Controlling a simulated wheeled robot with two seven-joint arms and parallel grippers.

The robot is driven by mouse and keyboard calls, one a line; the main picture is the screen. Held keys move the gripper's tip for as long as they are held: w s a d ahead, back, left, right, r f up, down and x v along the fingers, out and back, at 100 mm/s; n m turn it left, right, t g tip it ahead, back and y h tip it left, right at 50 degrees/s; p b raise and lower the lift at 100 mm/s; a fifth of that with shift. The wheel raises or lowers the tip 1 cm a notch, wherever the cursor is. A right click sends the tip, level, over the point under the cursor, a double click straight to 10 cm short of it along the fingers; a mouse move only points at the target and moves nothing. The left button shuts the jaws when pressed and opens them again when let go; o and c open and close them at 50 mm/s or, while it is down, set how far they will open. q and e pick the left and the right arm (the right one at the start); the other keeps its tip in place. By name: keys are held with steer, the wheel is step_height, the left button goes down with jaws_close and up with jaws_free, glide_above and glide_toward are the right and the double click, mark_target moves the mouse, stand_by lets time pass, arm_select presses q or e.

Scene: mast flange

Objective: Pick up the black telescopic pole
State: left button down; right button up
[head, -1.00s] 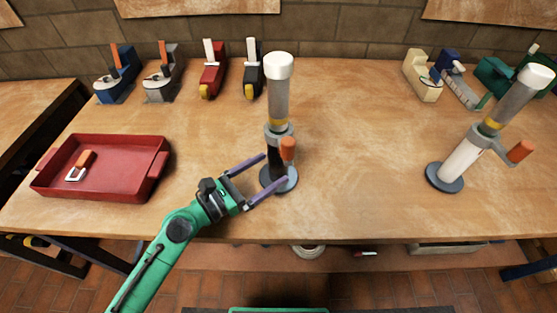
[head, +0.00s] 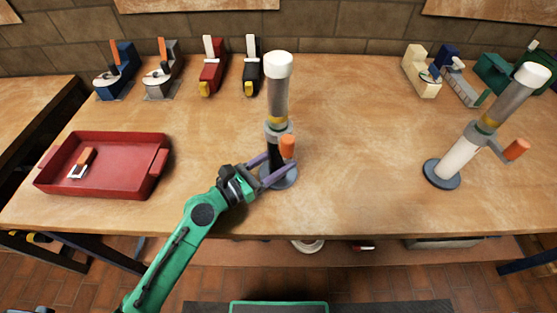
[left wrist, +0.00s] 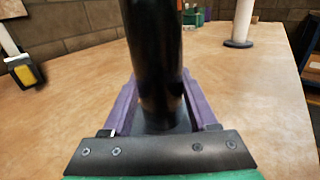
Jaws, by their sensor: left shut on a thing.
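The black telescopic pole (head: 274,152) stands upright on a round grey base near the middle of the table. It has a grey upper tube, a white cap, a yellow band and an orange-handled clamp. My left gripper (head: 268,170) is shut on its black lower tube, just above the base. In the left wrist view the black tube (left wrist: 155,60) stands between the purple fingers of the left gripper (left wrist: 158,112). A second pole, with a white lower tube (head: 461,158), stands at the right. My right gripper is not in view.
A red tray (head: 110,188) with an orange-handled tool (head: 82,162) inside stands at the left. Several clamp-like tools, among them a red one (head: 213,67), line the back of the table. The table between the two poles is clear.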

mark_target(269, 142)
arm_select(q)
step_height(269, 142, up, 9)
steer(key=p, duration=0.4)
steer(key=shift+r, duration=0.1)
step_height(269, 142, up, 11)
steer(key=p, duration=0.3)
steer(key=shift+f+b, duration=3)
steer(key=shift+f, duration=2.85)
steer(key=shift+f+b, duration=2.3)
steer(key=shift+f, duration=1.6)
steer(key=shift+f, duration=0.3)
